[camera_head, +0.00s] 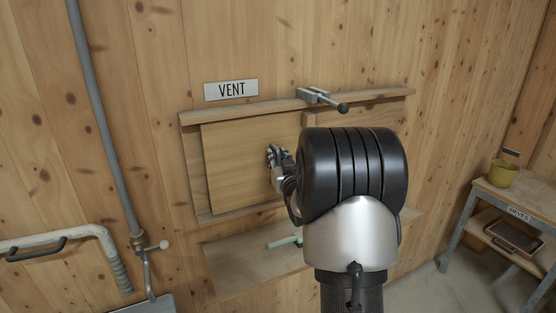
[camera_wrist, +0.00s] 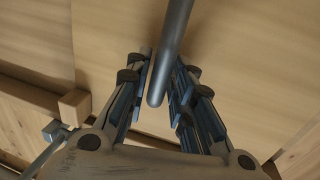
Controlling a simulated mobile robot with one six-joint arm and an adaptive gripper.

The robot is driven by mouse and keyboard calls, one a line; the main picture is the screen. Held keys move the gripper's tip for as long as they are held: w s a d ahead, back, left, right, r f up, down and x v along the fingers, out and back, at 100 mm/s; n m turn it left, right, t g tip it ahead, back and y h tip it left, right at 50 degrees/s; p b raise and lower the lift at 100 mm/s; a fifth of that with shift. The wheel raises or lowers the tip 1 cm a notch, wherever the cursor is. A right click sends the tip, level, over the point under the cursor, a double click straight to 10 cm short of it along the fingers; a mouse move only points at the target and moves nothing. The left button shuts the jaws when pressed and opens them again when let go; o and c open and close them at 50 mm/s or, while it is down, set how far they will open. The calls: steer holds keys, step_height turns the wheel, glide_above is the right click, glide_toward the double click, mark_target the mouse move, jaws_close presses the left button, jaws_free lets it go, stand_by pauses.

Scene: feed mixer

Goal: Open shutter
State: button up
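The shutter (camera_head: 237,160) is a plain light wood panel set between wooden rails under the VENT sign (camera_head: 231,89). It covers the left part of the frame. My gripper (camera_head: 273,156) is in front of the panel's right part, and my arm hides what lies behind it. In the wrist view a grey bar, apparently the shutter's handle (camera_wrist: 171,52), runs between the fingers of my gripper (camera_wrist: 164,68). The fingers are partly open around the bar, with a narrow gap on its left side. Contact on the right side is unclear.
A metal latch (camera_head: 314,96) with a black knob sits on the top rail (camera_head: 270,105). A wooden ledge (camera_head: 240,268) with a pale green object (camera_head: 284,242) is below. Pipes (camera_head: 100,120) run at the left. A shelf table with a yellow pot (camera_head: 503,173) stands at the right.

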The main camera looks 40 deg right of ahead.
jaws_close()
steer(key=shift+d, duration=0.1)
